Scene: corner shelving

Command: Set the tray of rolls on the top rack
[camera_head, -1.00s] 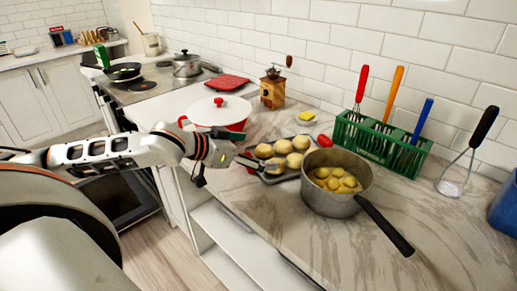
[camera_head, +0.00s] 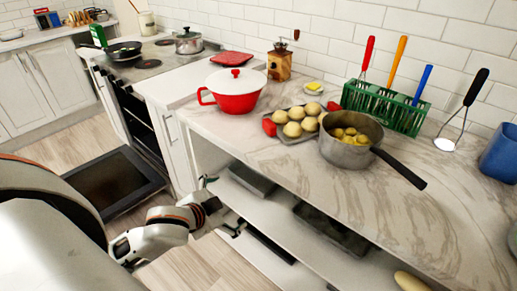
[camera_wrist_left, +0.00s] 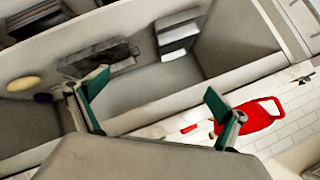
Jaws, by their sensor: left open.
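The tray of rolls (camera_head: 292,138) is a dark tray with several pale round rolls (camera_head: 292,129). It lies on the marble counter, with a red grip at each end. My left gripper (camera_head: 224,205) is open and empty, below the counter top in front of the open shelf; its two teal-padded fingers show apart in the left wrist view (camera_wrist_left: 155,92). The oven stands at the left with its door (camera_head: 115,183) folded down. Its inside is mostly hidden, so I cannot make out the top rack. My right gripper is out of view.
A pot of potatoes (camera_head: 350,153) touches or nearly touches the tray's right side. A red pot (camera_head: 236,103) stands at its left. Dark trays (camera_head: 332,228) lie on the shelf (camera_head: 290,215) under the counter. The front of the counter is clear.

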